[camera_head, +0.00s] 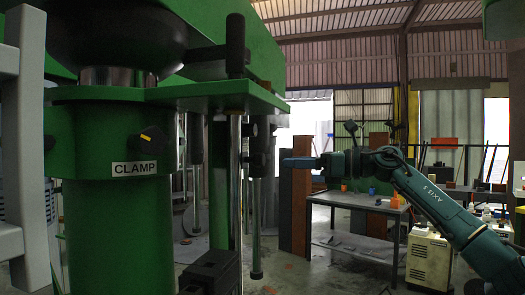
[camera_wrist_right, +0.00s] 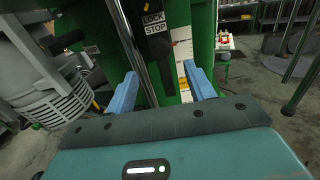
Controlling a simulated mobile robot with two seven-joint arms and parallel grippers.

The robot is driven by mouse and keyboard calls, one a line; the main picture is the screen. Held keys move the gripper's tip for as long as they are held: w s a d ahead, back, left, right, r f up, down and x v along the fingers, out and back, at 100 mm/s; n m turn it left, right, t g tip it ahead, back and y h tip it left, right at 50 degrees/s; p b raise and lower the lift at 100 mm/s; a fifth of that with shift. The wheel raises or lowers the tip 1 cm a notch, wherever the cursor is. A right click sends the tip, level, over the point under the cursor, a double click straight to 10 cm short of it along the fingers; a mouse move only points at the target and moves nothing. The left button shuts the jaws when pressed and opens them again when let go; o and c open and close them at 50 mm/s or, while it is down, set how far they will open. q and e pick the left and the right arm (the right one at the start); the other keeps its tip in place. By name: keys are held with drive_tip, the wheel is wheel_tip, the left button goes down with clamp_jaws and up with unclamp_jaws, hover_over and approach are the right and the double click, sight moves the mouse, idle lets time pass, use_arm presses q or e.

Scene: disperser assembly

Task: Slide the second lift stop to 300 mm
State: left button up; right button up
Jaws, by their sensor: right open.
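My right gripper (camera_head: 299,162) reaches in from the right in the head view, fingers pointing left towards the machine's rods. In the right wrist view the gripper (camera_wrist_right: 162,86) is open, with two blue fingers apart and nothing gripped. Beyond and between the fingers is a black lock-stop piece (camera_wrist_right: 161,62) with a lever, under a "LOCK STOP" label (camera_wrist_right: 153,22). A white scale (camera_wrist_right: 184,50) is beside it; its numbers are unreadable. In the head view a black stop piece (camera_head: 260,138) sits high by the rods, left of my gripper. I cannot tell which stop is the second. My left gripper is not in view.
The green machine column (camera_head: 120,225) with its "CLAMP" label fills the left side. A chrome rod (camera_wrist_right: 131,38) runs beside the stop. A black block (camera_head: 211,271) is low at the column. A grey motor-like unit (camera_wrist_right: 58,100) is left in the wrist view. A workbench (camera_head: 352,200) stands behind.

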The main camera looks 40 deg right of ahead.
sight(264, 161)
drive_tip(key=p+x, duration=0.4)
drive_tip(key=x, duration=0.1)
drive_tip(key=p+x, duration=0.2)
drive_tip(key=x, duration=0.1)
drive_tip(key=shift+w+a+r, duration=0.1)
drive_tip(key=shift+w+r, duration=0.15)
drive_tip(key=shift+r, duration=0.05)
drive_tip(key=shift+w+a+f, duration=0.2)
drive_tip(key=shift+w+a, duration=0.05)
drive_tip(key=shift+w, duration=0.2)
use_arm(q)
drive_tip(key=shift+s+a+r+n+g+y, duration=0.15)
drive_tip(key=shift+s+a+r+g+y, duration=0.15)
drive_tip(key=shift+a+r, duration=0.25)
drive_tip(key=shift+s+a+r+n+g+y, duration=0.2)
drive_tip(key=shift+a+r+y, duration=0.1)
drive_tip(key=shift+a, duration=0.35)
use_arm(e)
drive_tip(key=shift+c, duration=0.5)
clamp_jaws()
